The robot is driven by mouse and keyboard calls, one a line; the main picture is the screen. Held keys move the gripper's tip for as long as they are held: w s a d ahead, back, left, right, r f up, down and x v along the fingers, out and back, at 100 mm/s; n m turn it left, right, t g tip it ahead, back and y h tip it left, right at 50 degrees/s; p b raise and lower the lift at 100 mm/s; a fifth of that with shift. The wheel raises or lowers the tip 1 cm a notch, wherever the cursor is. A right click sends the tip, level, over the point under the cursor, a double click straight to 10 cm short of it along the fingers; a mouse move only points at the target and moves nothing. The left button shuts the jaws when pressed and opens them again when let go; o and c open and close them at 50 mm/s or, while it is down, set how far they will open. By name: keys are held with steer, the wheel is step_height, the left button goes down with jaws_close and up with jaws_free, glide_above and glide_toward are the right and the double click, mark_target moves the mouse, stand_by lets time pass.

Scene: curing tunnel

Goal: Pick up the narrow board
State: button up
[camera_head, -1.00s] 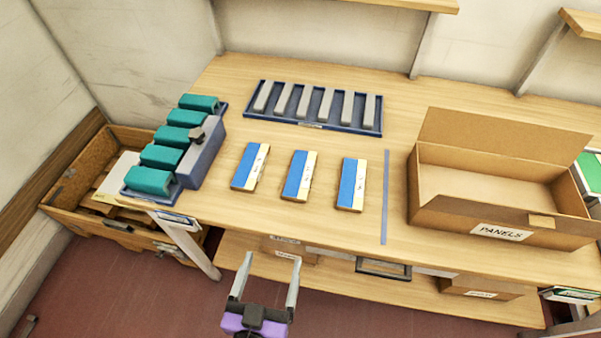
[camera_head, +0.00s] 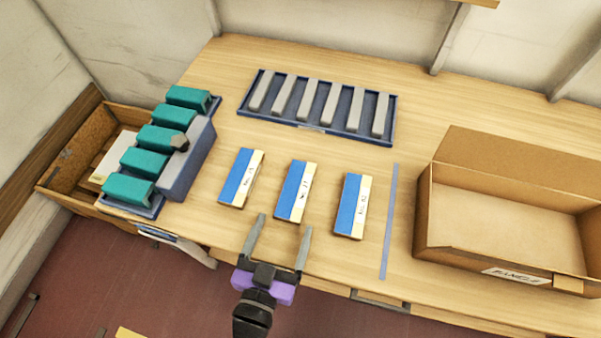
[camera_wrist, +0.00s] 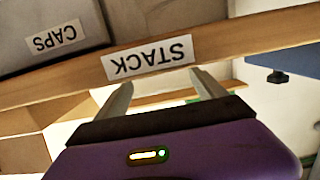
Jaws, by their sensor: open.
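Three flat boards, each blue with a pale cream strip and a small printed label, lie in a row on the wooden table: the left board (camera_head: 242,178), the middle board (camera_head: 296,191) and the right board (camera_head: 352,206). They look close in width, and I cannot tell which is the narrow one. My gripper (camera_head: 284,222) is open and empty. In the head view its fingertips appear just below the left and middle boards, near the table's front edge. The wrist view shows my spread fingers (camera_wrist: 160,82) and no board.
A blue tray (camera_head: 318,129) of grey bars lies behind the boards. Teal blocks (camera_head: 162,138) stand at left beside a grey-blue fixture (camera_head: 189,162). A blue strip (camera_head: 389,222) separates the boards from an open cardboard box (camera_head: 505,248). The wrist view shows a STACK label (camera_wrist: 148,57).

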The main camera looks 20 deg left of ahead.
mark_target(294, 196)
steer(key=w+p, duration=0.1)
steer(key=w, duration=0.1)
steer(key=w+p, duration=0.1)
steer(key=w, duration=0.2)
steer(key=w+p, duration=0.1)
steer(key=w, duration=0.2)
steer(key=shift+a+f, duration=0.1)
steer(key=shift+f, duration=0.15)
steer(key=shift+w+f, duration=0.15)
steer(key=shift+w, duration=0.05)
steer(key=shift+c, duration=0.4)
steer(key=c, duration=1.4)
